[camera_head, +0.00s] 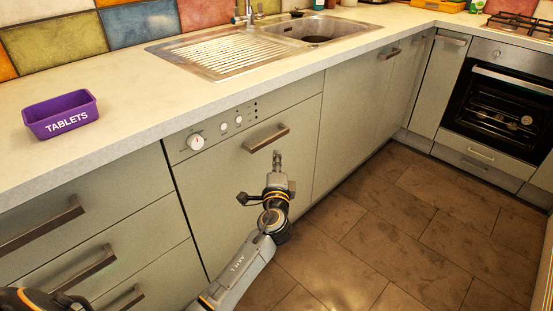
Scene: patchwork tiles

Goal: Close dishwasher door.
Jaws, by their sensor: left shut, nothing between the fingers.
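The dishwasher door (220,210) is a grey-green front with a bar handle (267,138), below a control strip (215,128) with a round white knob and small buttons. The door stands upright and looks flush with the neighbouring cabinet fronts, with no gap that I can see. My left gripper (277,158) is shut and empty. It is in front of the door, just below the right part of the handle; I cannot tell whether it touches the door. My left arm covers the door's lower right part. My right gripper is not in view.
A purple tablets box (62,114) stands on the pale worktop (130,75) at left. Drawers with bar handles (85,268) are left of the dishwasher. A sink (315,30) is set above, and an oven (500,100) is at far right. The brown tiled floor (400,225) is clear.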

